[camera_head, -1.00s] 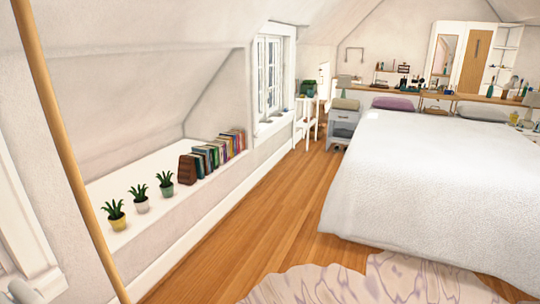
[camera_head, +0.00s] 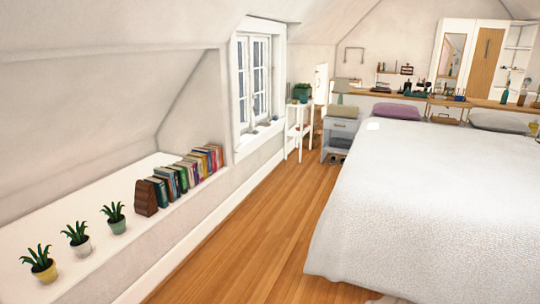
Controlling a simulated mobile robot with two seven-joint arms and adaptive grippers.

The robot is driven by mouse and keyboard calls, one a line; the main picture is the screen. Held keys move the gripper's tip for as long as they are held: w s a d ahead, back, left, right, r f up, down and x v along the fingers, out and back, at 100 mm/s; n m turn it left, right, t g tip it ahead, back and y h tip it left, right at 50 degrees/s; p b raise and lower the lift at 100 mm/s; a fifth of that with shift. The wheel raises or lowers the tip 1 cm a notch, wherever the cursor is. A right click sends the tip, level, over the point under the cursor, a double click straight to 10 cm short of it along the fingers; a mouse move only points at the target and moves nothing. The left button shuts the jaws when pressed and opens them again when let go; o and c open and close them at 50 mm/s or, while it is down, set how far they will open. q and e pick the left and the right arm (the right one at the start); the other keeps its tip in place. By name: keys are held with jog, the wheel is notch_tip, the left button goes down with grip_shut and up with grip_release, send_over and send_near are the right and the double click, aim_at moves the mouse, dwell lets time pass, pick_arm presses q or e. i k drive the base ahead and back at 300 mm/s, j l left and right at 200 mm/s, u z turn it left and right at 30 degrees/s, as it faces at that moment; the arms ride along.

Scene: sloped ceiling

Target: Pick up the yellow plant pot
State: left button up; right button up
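The yellow plant pot (camera_head: 45,273) stands upright on the white ledge at the lower left, with a spiky green plant in it. It is the nearest of three potted plants in a row. A white pot (camera_head: 81,248) and a green pot (camera_head: 118,226) stand behind it to the right, apart from it. Neither of my grippers shows in the head view.
A row of books with a brown bookend (camera_head: 146,198) stands farther along the white ledge (camera_head: 100,278). A large white bed (camera_head: 430,200) fills the right side. A strip of wooden floor (camera_head: 250,235) between ledge and bed is clear. A nightstand (camera_head: 340,135) stands at the back.

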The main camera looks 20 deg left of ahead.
aim_at(45, 270)
jog(key=i+u, duration=0.35)
jog(key=i, duration=0.3)
jog(key=i+l+u, duration=0.15)
jog(key=i+u, duration=0.25)
jog(key=i, duration=0.25)
jog(key=i+j+u, duration=0.1)
jog(key=i+u, duration=0.5)
jog(key=u, duration=0.25)
jog(key=i+l+u, duration=0.1)
jog(key=i+u, duration=0.3)
jog(key=i+j+u, duration=0.2)
jog(key=i+u, duration=0.2)
jog(key=i, duration=0.2)
jog(key=i+u, duration=0.4)
jog(key=i, duration=0.15)
